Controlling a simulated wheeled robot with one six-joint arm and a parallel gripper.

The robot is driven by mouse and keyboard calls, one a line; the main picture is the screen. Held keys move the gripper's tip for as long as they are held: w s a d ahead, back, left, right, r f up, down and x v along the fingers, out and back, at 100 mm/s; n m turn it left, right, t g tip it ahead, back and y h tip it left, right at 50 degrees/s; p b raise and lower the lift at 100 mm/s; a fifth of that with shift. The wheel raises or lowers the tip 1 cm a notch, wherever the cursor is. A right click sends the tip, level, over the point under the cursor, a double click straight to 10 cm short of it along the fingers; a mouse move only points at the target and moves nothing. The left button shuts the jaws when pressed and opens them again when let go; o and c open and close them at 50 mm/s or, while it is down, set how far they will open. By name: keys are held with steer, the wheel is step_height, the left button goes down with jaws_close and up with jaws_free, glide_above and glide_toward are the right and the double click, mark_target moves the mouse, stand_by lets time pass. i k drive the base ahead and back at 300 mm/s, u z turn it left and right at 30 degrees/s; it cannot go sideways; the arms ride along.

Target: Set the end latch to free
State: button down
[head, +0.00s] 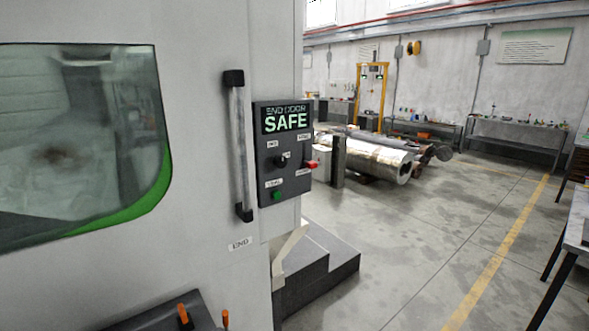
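A dark control panel (285,180) is fixed to the pale machine wall, right of a tall door handle (238,145). Its lit display (286,120) reads "END DOOR SAFE". Below the display is a black knob (281,161) with a small label above it. A green button (277,196) sits low on the panel. The small labels are too blurred to read, so I cannot tell which control is the end latch or how it is set. My gripper is not in view.
A machine window (75,140) fills the left. Two orange-topped parts (183,315) stand at the bottom. Metal cylinders (375,157) lie behind. The floor (430,240) at right is open.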

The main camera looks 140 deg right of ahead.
mark_target(312, 164)
steer(key=u, duration=0.05)
steer(key=i, duration=0.8)
steer(key=z, duration=5.2)
steer(key=i, duration=0.5)
steer(key=z, duration=0.55)
steer(key=k, duration=0.55)
steer(key=z, duration=0.75)
steer(key=i, duration=0.9)
steer(key=u, duration=1)
steer(key=i, duration=0.8)
steer(key=u, duration=0.9)
